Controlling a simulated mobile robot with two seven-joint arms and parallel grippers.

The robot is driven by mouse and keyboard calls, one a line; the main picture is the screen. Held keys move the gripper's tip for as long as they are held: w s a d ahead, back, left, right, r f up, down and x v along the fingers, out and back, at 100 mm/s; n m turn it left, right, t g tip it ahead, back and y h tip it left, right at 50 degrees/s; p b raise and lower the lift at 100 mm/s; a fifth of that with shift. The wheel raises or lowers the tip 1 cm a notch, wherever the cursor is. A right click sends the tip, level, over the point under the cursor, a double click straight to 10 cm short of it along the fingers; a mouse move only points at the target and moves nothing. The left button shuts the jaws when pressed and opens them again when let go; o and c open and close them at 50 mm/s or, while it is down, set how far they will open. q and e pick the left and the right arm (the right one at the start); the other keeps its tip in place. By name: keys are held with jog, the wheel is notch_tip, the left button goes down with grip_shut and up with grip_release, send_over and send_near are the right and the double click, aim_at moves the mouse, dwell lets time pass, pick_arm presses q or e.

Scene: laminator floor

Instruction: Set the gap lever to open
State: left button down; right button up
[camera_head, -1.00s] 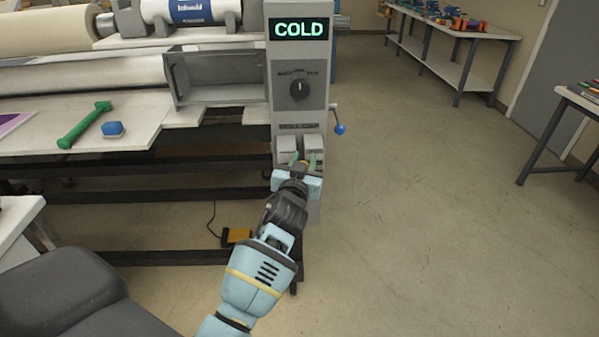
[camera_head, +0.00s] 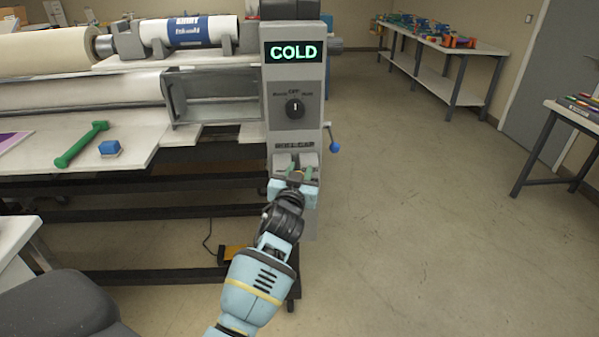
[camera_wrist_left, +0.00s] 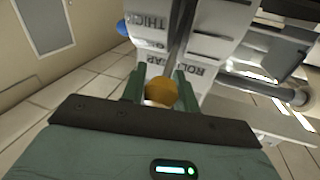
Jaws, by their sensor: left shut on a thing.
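The gap lever's yellow-orange knob (camera_wrist_left: 161,92) sits between the two green fingers of my left gripper (camera_head: 300,174) in the left wrist view. The gripper is shut on this knob at the lower front of the laminator's grey control column (camera_head: 312,129). The lever runs in a slot in a pale panel (camera_wrist_left: 205,48). Upside-down lettering there reads THICK and partly ROLL GAP. The lever's shaft is mostly hidden by the knob and fingers. In the head view the fingers and my wrist cover much of the lever. My right gripper is not seen.
A COLD display (camera_head: 293,51) and a dark rotary dial (camera_head: 295,108) are above. A blue-knobbed crank (camera_head: 334,146) sticks out right of the column. Floor to the right is clear.

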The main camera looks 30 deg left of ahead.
pick_arm(q)
jog(key=shift+a+f, duration=0.15)
jog(key=shift+f, duration=0.1)
dwell(0.5)
jog(key=c, duration=1.5)
grip_release()
jog(key=o, duration=0.4)
jog(key=shift+w, duration=0.1)
jog(key=shift+o, duration=0.2)
jog(key=v, duration=0.8)
jog(key=shift+w, duration=0.1)
